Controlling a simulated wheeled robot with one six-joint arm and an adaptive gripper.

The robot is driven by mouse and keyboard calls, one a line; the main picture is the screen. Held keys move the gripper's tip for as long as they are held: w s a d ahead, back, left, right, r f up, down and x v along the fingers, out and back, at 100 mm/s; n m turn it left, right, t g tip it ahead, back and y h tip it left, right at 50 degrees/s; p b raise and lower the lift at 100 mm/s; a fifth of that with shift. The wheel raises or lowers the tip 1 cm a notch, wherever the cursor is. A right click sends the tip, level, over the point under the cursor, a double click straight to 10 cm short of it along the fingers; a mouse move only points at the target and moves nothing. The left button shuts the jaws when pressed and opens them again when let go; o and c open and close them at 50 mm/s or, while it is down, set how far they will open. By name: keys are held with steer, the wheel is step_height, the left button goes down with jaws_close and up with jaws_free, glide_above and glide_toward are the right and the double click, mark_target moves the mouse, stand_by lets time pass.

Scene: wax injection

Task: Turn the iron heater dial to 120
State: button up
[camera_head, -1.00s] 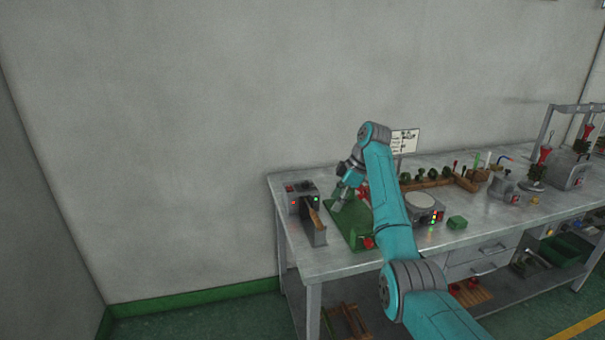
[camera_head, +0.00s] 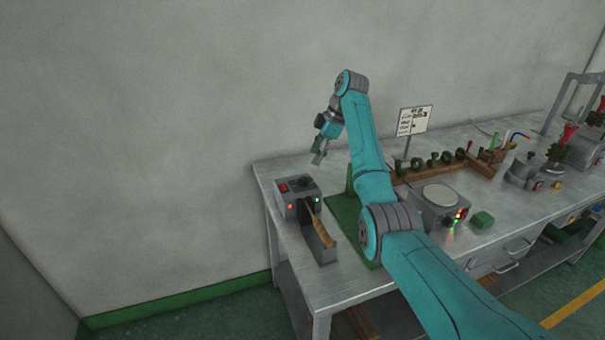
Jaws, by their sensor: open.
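The iron heater (camera_head: 296,194) is a small grey box near the left end of the table, with a red switch on top and red and green lights on its front. A dark round shape on top, beside the switch, looks like its dial (camera_head: 306,183); its markings are too small to read. An iron with a wooden handle (camera_head: 320,233) rests in a grey holder in front of the box. My gripper (camera_head: 319,157) is open and empty, pointing down, above and slightly right of the heater, apart from it.
A green plate (camera_head: 345,209) lies right of the heater, partly hidden by my arm. Further right are a grey device with a round top (camera_head: 440,197), a small green block (camera_head: 482,219), a sign (camera_head: 414,121) and a wooden rack with green pieces (camera_head: 445,165). The wall behind is bare.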

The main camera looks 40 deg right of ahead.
mark_target(303, 179)
steer(key=x, duration=0.9)
steer(key=shift+a+f, duration=0.1)
steer(key=shift+f, duration=0.2)
jaws_close()
